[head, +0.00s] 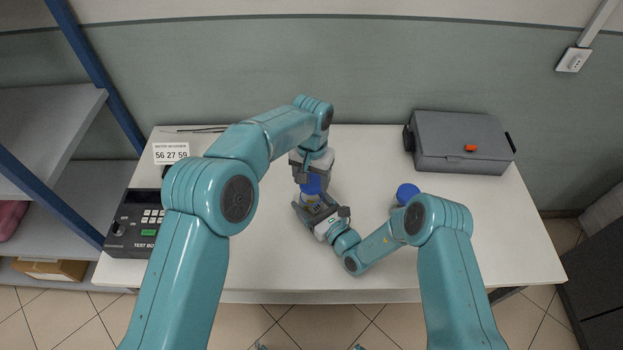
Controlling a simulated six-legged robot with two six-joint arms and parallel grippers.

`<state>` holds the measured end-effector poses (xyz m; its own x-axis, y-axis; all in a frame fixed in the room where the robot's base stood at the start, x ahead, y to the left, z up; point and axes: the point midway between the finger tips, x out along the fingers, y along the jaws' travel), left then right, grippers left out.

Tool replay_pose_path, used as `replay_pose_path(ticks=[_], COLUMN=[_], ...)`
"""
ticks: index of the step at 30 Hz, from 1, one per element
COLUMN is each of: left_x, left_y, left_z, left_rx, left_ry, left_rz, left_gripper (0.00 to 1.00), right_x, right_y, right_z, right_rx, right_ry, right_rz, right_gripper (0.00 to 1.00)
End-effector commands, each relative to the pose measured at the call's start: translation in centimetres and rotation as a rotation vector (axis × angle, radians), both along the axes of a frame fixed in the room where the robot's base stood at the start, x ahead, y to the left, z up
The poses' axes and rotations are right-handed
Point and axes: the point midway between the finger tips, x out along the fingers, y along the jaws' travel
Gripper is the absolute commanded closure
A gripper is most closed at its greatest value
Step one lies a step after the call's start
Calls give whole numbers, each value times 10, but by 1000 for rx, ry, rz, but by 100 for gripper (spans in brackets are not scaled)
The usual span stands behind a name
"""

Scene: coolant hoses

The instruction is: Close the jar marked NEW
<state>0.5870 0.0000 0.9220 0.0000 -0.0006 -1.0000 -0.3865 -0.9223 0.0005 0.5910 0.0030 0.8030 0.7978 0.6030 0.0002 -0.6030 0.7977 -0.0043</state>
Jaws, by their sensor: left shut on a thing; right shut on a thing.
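A blue lid (311,186) shows between the fingers of my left gripper (311,176), which points down and is shut on it. Directly below, my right gripper (321,210) reaches in from the right and is shut on a jar (309,201). Most of the jar is hidden by the grippers, and no marking on it can be read. The lid is at the jar's top; whether it is seated or turned tight I cannot tell. A second round blue top (407,192) stands to the right, partly hidden behind my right arm.
A grey case (462,142) with an orange latch stands at the back right of the white table (510,240). A dark test box (132,228) and a small number sign (171,153) are at the left. Thin dark rods lie at the back left. The table's right side is clear.

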Motion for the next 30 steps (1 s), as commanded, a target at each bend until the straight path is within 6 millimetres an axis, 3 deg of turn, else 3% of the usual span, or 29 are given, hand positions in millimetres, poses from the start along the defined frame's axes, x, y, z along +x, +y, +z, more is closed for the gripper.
replay_pose_path(ticks=[3, 19, 30], left_x=[0, 0, 0], left_y=[0, 0, 0], left_z=[-10, -11, -28], left_rx=[0, 1, 1], left_ry=[1, 0, 0], left_rz=[0, -1, 0], left_gripper=[63, 63, 63], right_x=[0, 0, 0], right_y=[0, 0, 0], right_z=[0, 0, 0], right_rx=[0, 0, 0], right_ry=[0, 0, 0], right_rz=[0, 0, 0], right_gripper=[79, 79, 79])
